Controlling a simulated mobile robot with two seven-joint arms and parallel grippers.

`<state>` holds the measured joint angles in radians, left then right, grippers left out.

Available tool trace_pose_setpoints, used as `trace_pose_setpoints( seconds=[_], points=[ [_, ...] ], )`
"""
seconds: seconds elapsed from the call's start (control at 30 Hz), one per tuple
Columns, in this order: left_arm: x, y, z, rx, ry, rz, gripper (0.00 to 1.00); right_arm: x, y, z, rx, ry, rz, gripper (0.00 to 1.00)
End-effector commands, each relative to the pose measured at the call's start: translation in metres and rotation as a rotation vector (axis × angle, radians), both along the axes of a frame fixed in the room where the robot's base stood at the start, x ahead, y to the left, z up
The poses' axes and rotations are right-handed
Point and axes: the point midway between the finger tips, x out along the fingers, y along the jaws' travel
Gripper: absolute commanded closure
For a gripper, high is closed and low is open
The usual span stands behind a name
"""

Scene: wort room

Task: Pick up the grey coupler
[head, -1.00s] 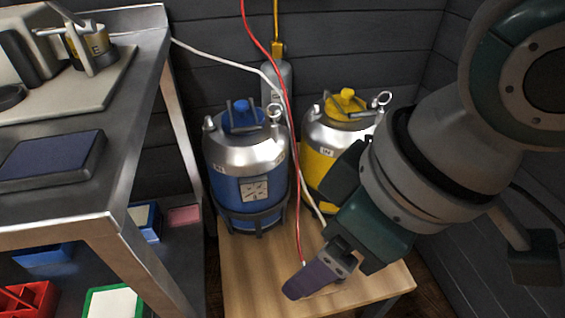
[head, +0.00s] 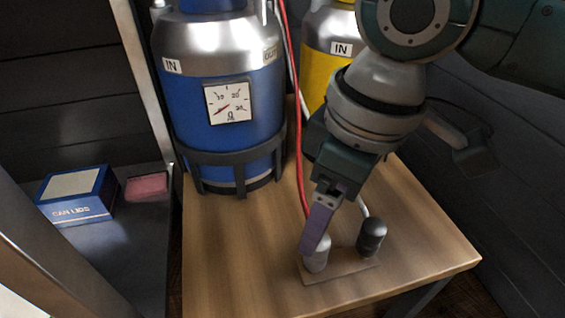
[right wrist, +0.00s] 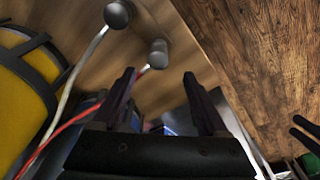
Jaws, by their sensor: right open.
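The grey coupler (head: 316,262) stands on a small brown plate (head: 340,271) on the wooden table, at the end of the red hose. My right gripper (head: 311,250) is in front of its upper part in the head view. In the right wrist view the grey coupler (right wrist: 158,52) is just beyond the fingertips, about midway between the spread, empty fingers (right wrist: 160,75). I cannot tell the exact gap. A black coupler (head: 371,237) on the white hose stands to its right; it also shows in the right wrist view (right wrist: 118,13).
A blue keg (head: 225,120) with a dial and a yellow keg (head: 318,70) stand behind on the table (head: 225,270). The red hose (head: 298,150) runs down close to my right gripper. A shelf at left holds a blue box (head: 76,193) and a pink block (head: 147,187).

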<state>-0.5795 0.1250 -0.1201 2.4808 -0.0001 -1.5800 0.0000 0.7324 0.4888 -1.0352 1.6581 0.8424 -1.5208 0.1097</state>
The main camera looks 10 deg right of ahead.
Motion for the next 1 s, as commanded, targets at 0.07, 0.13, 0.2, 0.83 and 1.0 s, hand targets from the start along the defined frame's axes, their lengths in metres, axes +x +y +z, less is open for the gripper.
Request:
trace_pose_setpoints(
  seconds=[0.07,0.13,0.2,0.83,1.0],
  points=[
    [0.000,0.000,-0.012,-0.001,0.000,0.001,0.50,0.001,0.001,-0.015,-0.001,0.001,0.000,0.24],
    [0.000,0.000,-0.015,-0.002,0.000,0.002,0.50,0.002,0.001,-0.020,0.000,0.000,0.000,0.24],
    [0.000,-0.001,-0.020,-0.004,0.001,0.002,0.50,0.002,0.001,-0.025,0.001,-0.001,0.000,0.24],
    [0.000,-0.002,-0.052,-0.009,0.001,0.006,0.50,0.006,0.001,-0.066,-0.001,-0.002,0.000,0.34],
    [0.000,-0.002,-0.052,-0.006,0.002,0.004,0.50,0.006,0.001,-0.066,-0.001,-0.002,-0.001,0.53]
  ],
)
